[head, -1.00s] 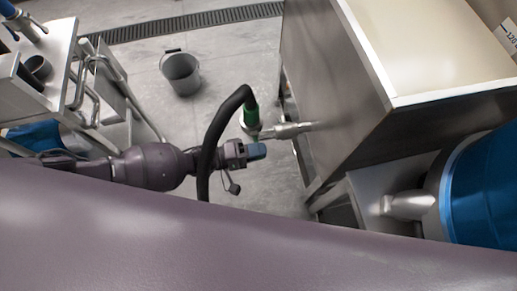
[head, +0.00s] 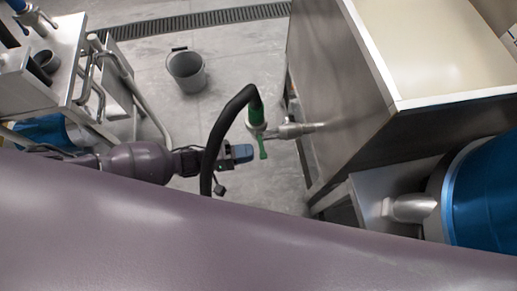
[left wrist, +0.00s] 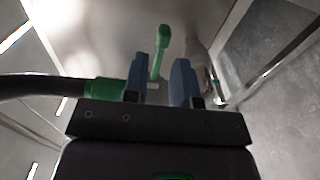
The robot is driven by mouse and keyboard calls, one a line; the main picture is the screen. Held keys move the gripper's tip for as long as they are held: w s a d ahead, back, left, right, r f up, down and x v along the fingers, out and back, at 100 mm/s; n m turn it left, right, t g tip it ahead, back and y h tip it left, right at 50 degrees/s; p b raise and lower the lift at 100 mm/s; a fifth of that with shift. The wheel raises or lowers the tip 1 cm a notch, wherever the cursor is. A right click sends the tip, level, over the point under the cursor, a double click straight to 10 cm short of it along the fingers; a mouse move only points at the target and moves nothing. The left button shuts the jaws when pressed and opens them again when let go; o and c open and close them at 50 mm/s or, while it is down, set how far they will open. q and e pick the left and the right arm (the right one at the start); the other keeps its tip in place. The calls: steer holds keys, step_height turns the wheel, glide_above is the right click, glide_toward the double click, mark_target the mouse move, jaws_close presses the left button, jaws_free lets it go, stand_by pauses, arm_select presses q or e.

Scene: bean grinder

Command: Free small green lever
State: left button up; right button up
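The small green lever (head: 263,149) hangs from a metal valve fitting below a green hose coupling (head: 256,113). In the left wrist view the lever (left wrist: 161,45) shows a rounded end, and it appears between and beyond the fingertips, with no finger pressed on it. My left gripper (head: 243,153) is just left of the lever in the head view, with a small gap. In the left wrist view its blue fingers (left wrist: 160,64) stand apart with nothing gripped. The green coupling (left wrist: 105,91) shows beside the left finger. My right gripper is not in view.
A black hose (head: 218,132) arcs across my left wrist to the coupling. A steel pipe (head: 295,130) joins the valve to a large steel tank (head: 345,100) on the right. A grey bucket (head: 186,73) stands on open floor. A steel cart (head: 50,75) is at left.

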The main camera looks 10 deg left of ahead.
arm_select(q)
steer(key=v, duration=0.6)
steer(key=shift+a, duration=0.2)
stand_by(0.4)
